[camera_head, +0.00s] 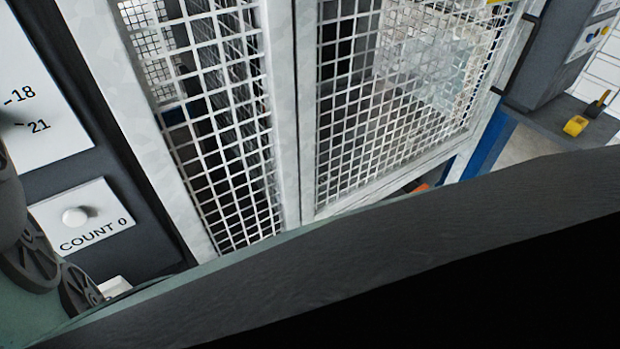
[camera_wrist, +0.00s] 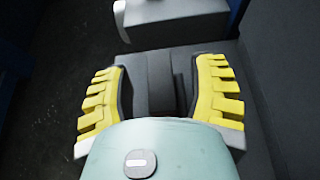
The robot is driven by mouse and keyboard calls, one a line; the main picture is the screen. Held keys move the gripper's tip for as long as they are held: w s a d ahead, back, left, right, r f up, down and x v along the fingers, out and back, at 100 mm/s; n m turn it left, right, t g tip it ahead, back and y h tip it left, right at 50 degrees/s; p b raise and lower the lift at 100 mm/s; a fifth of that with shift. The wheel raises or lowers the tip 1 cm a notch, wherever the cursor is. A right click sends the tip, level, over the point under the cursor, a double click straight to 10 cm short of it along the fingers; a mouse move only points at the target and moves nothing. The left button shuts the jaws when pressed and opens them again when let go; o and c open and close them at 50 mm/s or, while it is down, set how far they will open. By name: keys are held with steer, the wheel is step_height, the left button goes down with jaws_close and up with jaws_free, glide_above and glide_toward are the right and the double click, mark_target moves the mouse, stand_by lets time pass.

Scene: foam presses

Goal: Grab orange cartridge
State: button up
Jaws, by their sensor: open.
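My gripper (camera_wrist: 160,68) shows in the wrist view with its two yellow-padded fingers spread wide. Nothing is held between them. A dark grey surface with panel-like parts lies beyond the fingers. No orange cartridge can be made out in the wrist view. In the head view a small orange patch (camera_head: 421,188) shows low behind the mesh door's bottom edge, mostly hidden by a large dark shape. I cannot tell whether it is the cartridge. My gripper does not show in the head view.
A white mesh door (camera_head: 390,110) and mesh panel (camera_head: 222,130) stand ahead. A grey panel with a "COUNT 0" plate (camera_head: 82,214) is at left. A yellow and black object (camera_head: 576,125) sits on a grey ledge at right. A pale grey block (camera_wrist: 175,10) lies beyond my fingers.

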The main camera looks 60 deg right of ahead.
steer(key=shift+w+f, duration=0.1)
steer(key=shift+w, duration=0.1)
steer(key=shift+a, duration=0.1)
jaws_close()
stand_by(0.5)
steer(key=shift+s, duration=0.1)
